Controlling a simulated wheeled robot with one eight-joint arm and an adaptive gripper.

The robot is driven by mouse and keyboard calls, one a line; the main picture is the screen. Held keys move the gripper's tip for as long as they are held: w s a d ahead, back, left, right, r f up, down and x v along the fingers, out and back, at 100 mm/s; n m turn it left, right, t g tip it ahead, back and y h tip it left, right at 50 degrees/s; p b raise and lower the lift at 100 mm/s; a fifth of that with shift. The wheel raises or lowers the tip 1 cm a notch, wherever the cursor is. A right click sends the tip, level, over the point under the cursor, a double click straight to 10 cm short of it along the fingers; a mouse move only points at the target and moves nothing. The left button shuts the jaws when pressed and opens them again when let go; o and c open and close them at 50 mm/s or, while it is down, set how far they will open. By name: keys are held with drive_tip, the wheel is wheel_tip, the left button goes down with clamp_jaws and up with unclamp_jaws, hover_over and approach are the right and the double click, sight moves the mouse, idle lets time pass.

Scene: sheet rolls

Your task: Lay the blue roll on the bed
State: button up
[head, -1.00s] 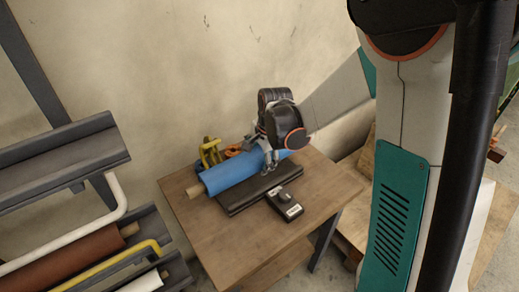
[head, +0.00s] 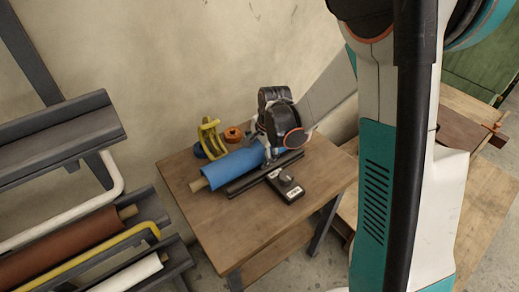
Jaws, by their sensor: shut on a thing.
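The blue roll (head: 232,169) has a tan core showing at its left end. It lies lengthwise along the dark grey bed (head: 247,184) on the wooden table, covering the bed's far part and leaving a narrow near strip bare. Its left end reaches past the bed's left end. Whether it rests on the bed or is slightly above it, I cannot tell. My gripper (head: 268,158) is shut on the roll near its right end. The wrist hides part of that end and the fingertips are small in view.
A black device (head: 286,185) sits close to the bed's near side. A yellow tool (head: 211,138) and an orange ring (head: 233,134) stand behind the roll. A rack at left holds a brown roll (head: 72,247) and a white roll (head: 135,275). The table's front is clear.

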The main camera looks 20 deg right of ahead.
drive_tip(key=o, duration=2.1)
drive_tip(key=shift+f, duration=0.1)
drive_tip(key=p+v, duration=0.4)
drive_tip(key=v, duration=0.7)
drive_tip(key=shift+s+r, duration=0.1)
drive_tip(key=shift+r, duration=0.25)
drive_tip(key=s+r+n+t, duration=0.2)
drive_tip(key=s+r+n, duration=0.4)
drive_tip(key=s, duration=0.4)
drive_tip(key=s+r+n+t+h, duration=0.1)
drive_tip(key=s+r+n+t, duration=0.1)
drive_tip(key=s+r+n, duration=0.4)
drive_tip(key=shift+s+a+r+n, duration=0.4)
drive_tip(key=shift+s+n, duration=0.8)
drive_tip(key=shift+s, duration=0.9)
